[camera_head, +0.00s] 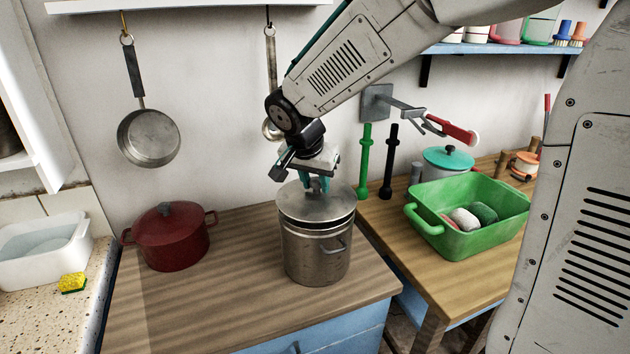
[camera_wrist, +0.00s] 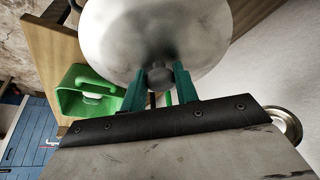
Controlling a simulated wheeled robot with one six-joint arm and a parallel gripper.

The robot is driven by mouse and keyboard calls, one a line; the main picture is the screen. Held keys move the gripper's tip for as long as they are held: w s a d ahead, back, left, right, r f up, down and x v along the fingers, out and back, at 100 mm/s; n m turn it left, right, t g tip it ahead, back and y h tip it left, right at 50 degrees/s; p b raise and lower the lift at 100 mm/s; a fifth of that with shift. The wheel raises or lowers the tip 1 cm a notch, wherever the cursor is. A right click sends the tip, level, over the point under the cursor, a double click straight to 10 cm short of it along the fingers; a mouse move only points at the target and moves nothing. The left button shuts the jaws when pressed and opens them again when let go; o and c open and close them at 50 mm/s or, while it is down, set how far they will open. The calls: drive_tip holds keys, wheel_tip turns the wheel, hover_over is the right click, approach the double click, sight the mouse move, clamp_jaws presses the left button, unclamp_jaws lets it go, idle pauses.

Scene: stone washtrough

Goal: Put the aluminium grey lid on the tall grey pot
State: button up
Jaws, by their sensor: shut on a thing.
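The aluminium grey lid (camera_head: 316,203) is a round metal disc. It sits at the top of the tall grey pot (camera_head: 314,256), roughly level; a dark gap shows below its edge, and I cannot tell whether it touches the rim. The pot stands upright on the wooden counter, with a side handle. My gripper (camera_head: 317,184) is above the lid, its teal fingers shut on the lid's knob. In the wrist view the fingers (camera_wrist: 160,83) close on the dark knob, and the lid (camera_wrist: 155,35) fills the top and hides the pot.
A dark red lidded pot (camera_head: 172,238) stands left on the counter (camera_head: 230,290). Right, on a lower wooden table, are a green basin (camera_head: 470,212) and a teal-lidded pot (camera_head: 447,160). Pans hang on the wall behind. The counter's front left is clear.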

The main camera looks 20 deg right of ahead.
drive_tip(key=shift+f, duration=0.8)
idle(1.7)
drive_tip(key=o, duration=1.6)
drive_tip(key=shift+c, duration=0.2)
drive_tip(key=shift+r, duration=3.5)
